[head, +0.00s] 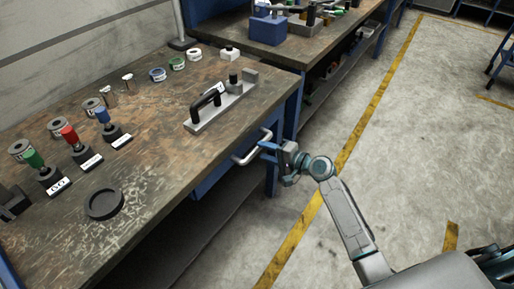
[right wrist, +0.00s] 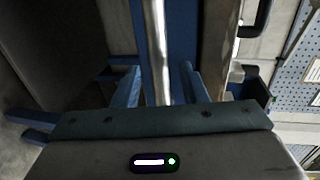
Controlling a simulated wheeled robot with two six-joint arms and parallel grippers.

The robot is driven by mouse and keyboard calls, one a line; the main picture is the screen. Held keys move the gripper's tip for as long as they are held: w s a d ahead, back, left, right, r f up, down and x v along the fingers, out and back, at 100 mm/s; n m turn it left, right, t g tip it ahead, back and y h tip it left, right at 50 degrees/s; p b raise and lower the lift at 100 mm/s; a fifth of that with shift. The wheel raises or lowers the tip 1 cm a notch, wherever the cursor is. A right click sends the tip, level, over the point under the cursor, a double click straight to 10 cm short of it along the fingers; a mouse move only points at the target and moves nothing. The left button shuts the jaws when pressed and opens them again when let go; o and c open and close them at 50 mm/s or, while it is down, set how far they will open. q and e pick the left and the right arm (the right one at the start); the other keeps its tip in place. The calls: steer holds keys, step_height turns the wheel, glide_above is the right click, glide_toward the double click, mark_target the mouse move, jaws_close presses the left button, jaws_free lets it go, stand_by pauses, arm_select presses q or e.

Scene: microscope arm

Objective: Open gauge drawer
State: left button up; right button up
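The blue gauge drawer (head: 212,180) sits under the workbench top, its front looking about flush with the bench edge. Its silver bar handle (head: 246,158) sticks out from the front. My right gripper (head: 264,147) is at the far end of this handle. In the right wrist view, the handle's shiny bar (right wrist: 158,45) runs between the two blue fingers of my right gripper (right wrist: 165,85). A gap shows on each side of the bar, so the gripper is open. My left gripper is not in view.
The workbench (head: 150,190) carries coloured-handled gauges (head: 70,137), a black ring (head: 103,203) and a grey fixture with a black handle (head: 207,110). A second bench (head: 285,50) stands behind. The floor (head: 410,130) to the right is clear.

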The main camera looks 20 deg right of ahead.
mark_target(257, 149)
steer(key=shift+x, duration=1.95)
jaws_close()
